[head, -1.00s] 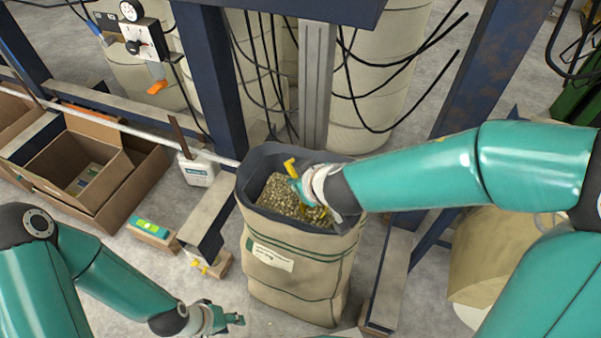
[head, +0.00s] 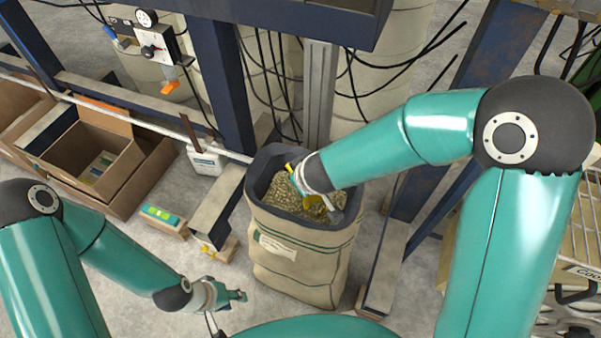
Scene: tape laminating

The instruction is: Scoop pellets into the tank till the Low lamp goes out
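An open beige sack (head: 300,262) with a dark rolled rim stands on the floor at the centre, filled with tan-green pellets (head: 284,196). My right gripper (head: 318,196) is down inside the sack mouth, mostly hidden by its own wrist. Neither the tank nor a Low lamp can be made out.
An open cardboard box (head: 90,165) stands at the left. A white container (head: 204,158) and a green-topped block (head: 160,218) lie between it and the sack. Blue frame posts (head: 218,80) and hanging black cables rise behind the sack. A gauge panel (head: 154,42) is at upper left.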

